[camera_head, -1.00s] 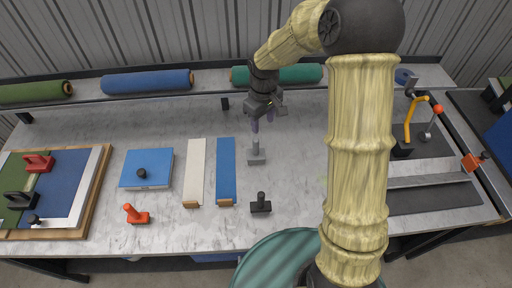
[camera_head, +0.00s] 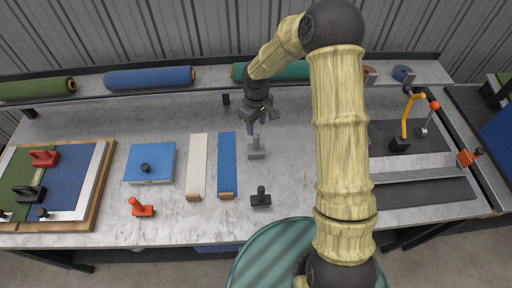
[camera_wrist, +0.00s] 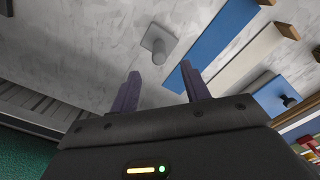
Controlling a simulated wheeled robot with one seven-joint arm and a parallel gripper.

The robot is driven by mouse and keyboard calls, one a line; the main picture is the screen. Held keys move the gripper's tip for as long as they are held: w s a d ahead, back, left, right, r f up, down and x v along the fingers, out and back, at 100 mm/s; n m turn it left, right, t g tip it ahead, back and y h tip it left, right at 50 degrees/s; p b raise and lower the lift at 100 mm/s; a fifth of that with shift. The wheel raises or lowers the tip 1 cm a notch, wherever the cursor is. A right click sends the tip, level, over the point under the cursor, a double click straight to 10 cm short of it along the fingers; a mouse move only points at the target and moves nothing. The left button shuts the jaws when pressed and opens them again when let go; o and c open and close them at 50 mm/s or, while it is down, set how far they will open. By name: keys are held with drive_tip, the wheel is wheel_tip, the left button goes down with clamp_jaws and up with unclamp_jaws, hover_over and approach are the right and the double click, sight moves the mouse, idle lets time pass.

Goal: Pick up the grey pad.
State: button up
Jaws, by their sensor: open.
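The grey pad (camera_head: 256,154) stands upright on the workbench. It has a small square base and an upright round handle. In the wrist view the pad (camera_wrist: 158,42) lies beyond the fingertips, roughly in line with the gap between them. My gripper (camera_head: 262,122) is open and empty, with two purple fingers. In the head view it is just behind and above the pad's handle. In the wrist view the fingers (camera_wrist: 160,84) are apart, with bare bench between them. They do not appear to touch the pad.
Nearby on the bench (camera_head: 300,180) are a blue strip (camera_head: 227,165), a white strip (camera_head: 197,165), a black handled block (camera_head: 261,199), an orange one (camera_head: 141,208) and a blue box (camera_head: 150,163). Turf rolls (camera_head: 150,77) lie along the back shelf. Bare bench lies right of the pad.

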sight(257, 142)
wheel_tip(257, 142, down, 6)
drive_tip(key=shift+r+p, duration=0.1)
drive_tip(key=shift+p, duration=0.55)
drive_tip(key=shift+w+f+p, duration=0.1)
drive_tip(key=shift+f+p, duration=1.4)
drive_tip(key=shift+f, duration=1.1)
clamp_jaws()
drive_tip(key=shift+r, duration=0.1)
wheel_tip(257, 142, up, 10)
drive_tip(key=b, duration=0.3)
